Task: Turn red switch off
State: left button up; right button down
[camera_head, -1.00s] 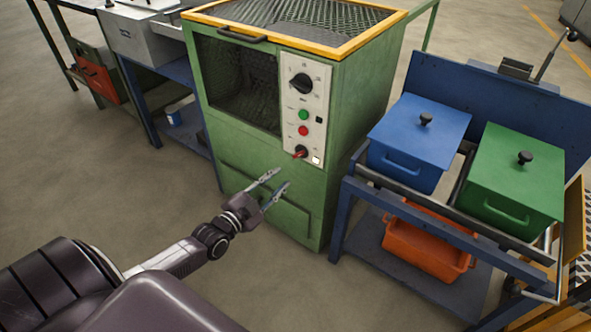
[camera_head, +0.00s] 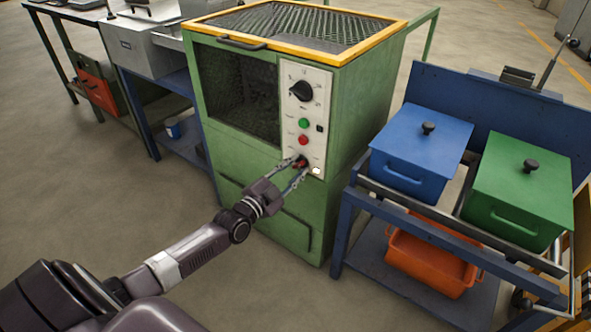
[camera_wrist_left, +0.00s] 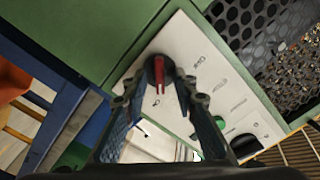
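The red switch (camera_head: 300,162) is a small red-handled rotary knob at the bottom of the white control panel (camera_head: 293,92) on the green furnace (camera_head: 345,130). In the left wrist view the red switch (camera_wrist_left: 159,73) shows with its dark round base, between and beyond my fingers. My left gripper (camera_head: 294,168) is open, its two fingertips on either side of the switch. In the left wrist view the open left gripper (camera_wrist_left: 155,92) frames the red handle; whether the fingers touch it I cannot tell. My right gripper is not in view.
Above the switch are a red button (camera_head: 303,140), a green button (camera_head: 303,123) and a large black dial (camera_head: 301,91). To the right stands a blue cart with a blue box (camera_head: 420,150), a green box (camera_head: 515,190) and an orange bin (camera_head: 430,265).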

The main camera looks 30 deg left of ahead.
pick_arm(q)
grip_shut()
